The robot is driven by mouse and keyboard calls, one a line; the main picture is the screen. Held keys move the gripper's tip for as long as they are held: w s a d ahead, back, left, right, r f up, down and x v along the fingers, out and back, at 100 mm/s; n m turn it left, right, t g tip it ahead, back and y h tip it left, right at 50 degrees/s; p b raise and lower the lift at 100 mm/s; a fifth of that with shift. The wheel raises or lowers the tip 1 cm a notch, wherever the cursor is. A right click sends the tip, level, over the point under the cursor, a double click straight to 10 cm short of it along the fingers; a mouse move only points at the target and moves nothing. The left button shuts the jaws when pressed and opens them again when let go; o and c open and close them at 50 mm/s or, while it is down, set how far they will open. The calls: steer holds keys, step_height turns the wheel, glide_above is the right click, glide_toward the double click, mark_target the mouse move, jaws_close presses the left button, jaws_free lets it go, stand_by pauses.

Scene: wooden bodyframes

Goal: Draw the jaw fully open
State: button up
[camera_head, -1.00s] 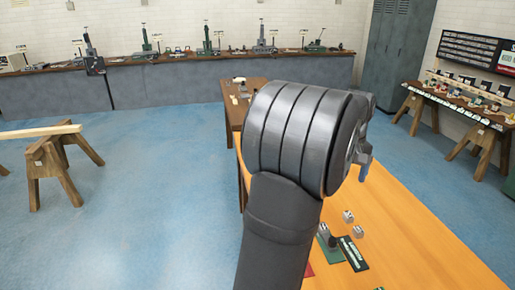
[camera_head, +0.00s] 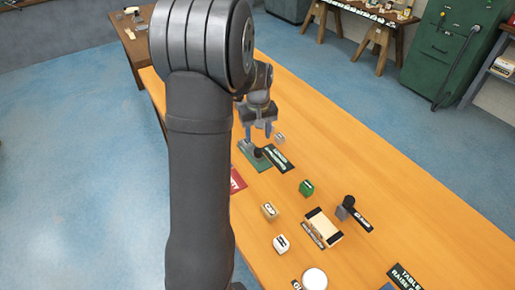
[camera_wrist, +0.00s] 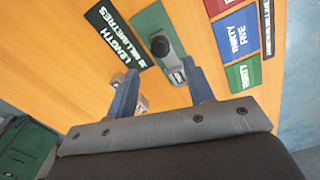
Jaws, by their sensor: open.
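A small device with a round black knob (camera_wrist: 160,46) and a grey metal part (camera_wrist: 177,78) stands on a green plate (camera_wrist: 148,20) in the wrist view. I take its grey part for the jaw, but cannot tell how far it is drawn. In the head view the green plate (camera_head: 253,160) lies below my gripper (camera_head: 261,131). My gripper (camera_wrist: 160,68) is open in the wrist view, with its two blue-grey fingers apart. The device shows between and beyond the fingertips, nearer the right finger. I cannot tell whether they touch. Small grey blocks (camera_wrist: 141,103) are partly hidden by the left finger.
A black length label (camera_wrist: 113,34) lies beside the plate. Red, blue (camera_wrist: 236,34) and green cards lie to the right. In the head view, a green block (camera_head: 306,188), several small blocks and a wood-topped piece (camera_head: 324,226) stand nearer on the orange table (camera_head: 370,170).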

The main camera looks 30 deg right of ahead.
mark_target(258, 150)
step_height(258, 150, down, 8)
steer(key=shift+r, duration=0.25)
